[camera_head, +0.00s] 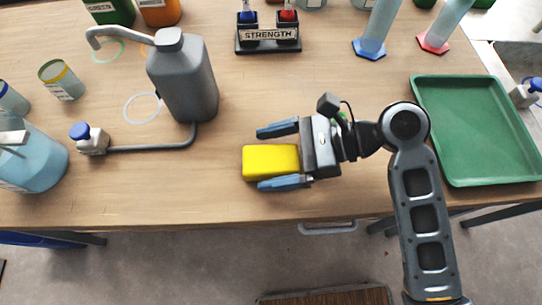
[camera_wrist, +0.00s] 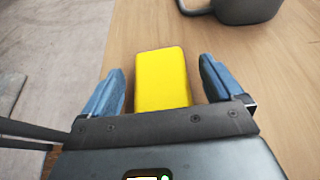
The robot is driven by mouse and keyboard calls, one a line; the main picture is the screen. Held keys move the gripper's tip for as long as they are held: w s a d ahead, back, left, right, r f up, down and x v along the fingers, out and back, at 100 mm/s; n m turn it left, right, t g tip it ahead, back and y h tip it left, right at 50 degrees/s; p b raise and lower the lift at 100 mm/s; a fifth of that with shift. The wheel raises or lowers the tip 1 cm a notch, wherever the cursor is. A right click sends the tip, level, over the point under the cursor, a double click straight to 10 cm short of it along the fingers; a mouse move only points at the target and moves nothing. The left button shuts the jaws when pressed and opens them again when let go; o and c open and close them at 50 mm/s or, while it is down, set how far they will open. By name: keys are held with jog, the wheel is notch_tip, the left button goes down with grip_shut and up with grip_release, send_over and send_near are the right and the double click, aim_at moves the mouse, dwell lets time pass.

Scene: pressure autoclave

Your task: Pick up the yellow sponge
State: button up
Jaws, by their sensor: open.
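The yellow sponge (camera_head: 268,162) lies on the wooden table near its front edge. In the wrist view the sponge (camera_wrist: 162,80) sits between the two blue fingers. My gripper (camera_head: 268,157) is open, pointing left in the head view, with one finger on each side of the sponge. In the wrist view my gripper (camera_wrist: 163,82) shows a gap between each finger and the sponge. The sponge's near end is hidden by the gripper body in the wrist view.
A grey jug (camera_head: 185,80) with a thin hose stands behind and left of the sponge. A green tray (camera_head: 428,125) lies at the right. A black stand labelled STRENGTH (camera_head: 268,36) is at the back. The table between sponge and stand is clear.

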jog(key=shift+a+f, duration=0.25)
jog(key=shift+a, duration=0.4)
jog(key=shift+c, duration=0.3)
jog(key=c, duration=1)
jog(key=shift+o, duration=0.2)
jog(key=shift+r, duration=0.1)
